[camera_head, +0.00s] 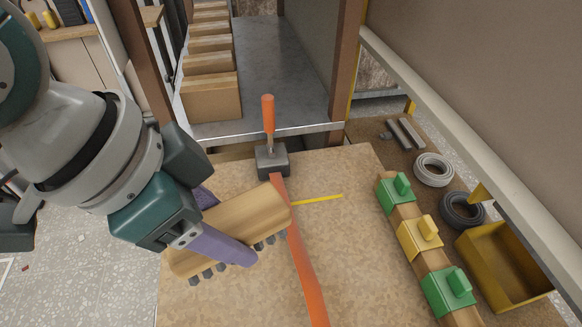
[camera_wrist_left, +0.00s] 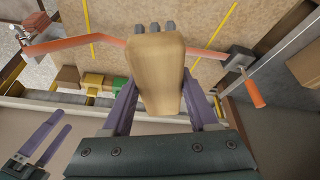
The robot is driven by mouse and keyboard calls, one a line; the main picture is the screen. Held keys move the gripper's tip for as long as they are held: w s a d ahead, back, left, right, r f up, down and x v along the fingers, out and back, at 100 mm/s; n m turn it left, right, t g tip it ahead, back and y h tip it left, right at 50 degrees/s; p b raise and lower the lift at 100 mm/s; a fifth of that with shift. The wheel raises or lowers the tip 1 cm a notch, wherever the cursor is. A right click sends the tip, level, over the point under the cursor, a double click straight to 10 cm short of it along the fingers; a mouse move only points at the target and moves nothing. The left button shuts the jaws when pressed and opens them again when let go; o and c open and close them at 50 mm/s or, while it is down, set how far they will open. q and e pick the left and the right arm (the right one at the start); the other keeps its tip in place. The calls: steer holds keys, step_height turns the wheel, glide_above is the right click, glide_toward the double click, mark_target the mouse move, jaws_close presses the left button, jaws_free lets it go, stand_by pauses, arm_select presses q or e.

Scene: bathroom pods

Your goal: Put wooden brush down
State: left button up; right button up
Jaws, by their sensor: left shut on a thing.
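The wooden brush (camera_head: 258,212) is a pale wood block with dark bristle tufts along its lower edge. My left gripper (camera_head: 236,230) is shut on it, with its purple fingers on either side. The brush is over the left part of the tan work surface (camera_head: 330,255); I cannot tell whether it touches the surface. In the left wrist view the brush (camera_wrist_left: 158,75) sits between the purple fingers, bristles at the far end. My right gripper (camera_wrist_left: 42,143) shows at the left of that view, its two fingers apart and empty.
An orange strip (camera_head: 303,260) runs beside the brush to a dark block with an orange handle (camera_head: 268,115). A yellow strip (camera_head: 318,200) lies right of it. Green and yellow clamps (camera_head: 420,232) line the right edge. The surface between is mostly clear.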

arm_select(q)
steer(key=shift+w+a+r, duration=0.15)
steer(key=shift+r, duration=0.2)
steer(key=shift+f, duration=0.2)
step_height(320, 180, down, 15)
steer(key=b, duration=0.4)
steer(key=shift+a+f, duration=0.1)
steer(key=shift+f+b, duration=0.9)
steer(key=shift+f, duration=1)
arm_select(e)
step_height(320, 180, down, 6)
steer(key=shift+d, duration=0.3)
steer(key=shift+s+f, duration=0.1)
arm_select(q)
steer(key=shift+f, duration=0.15)
steer(key=o, duration=1.3)
arm_select(e)
steer(key=shift+f, duration=0.1)
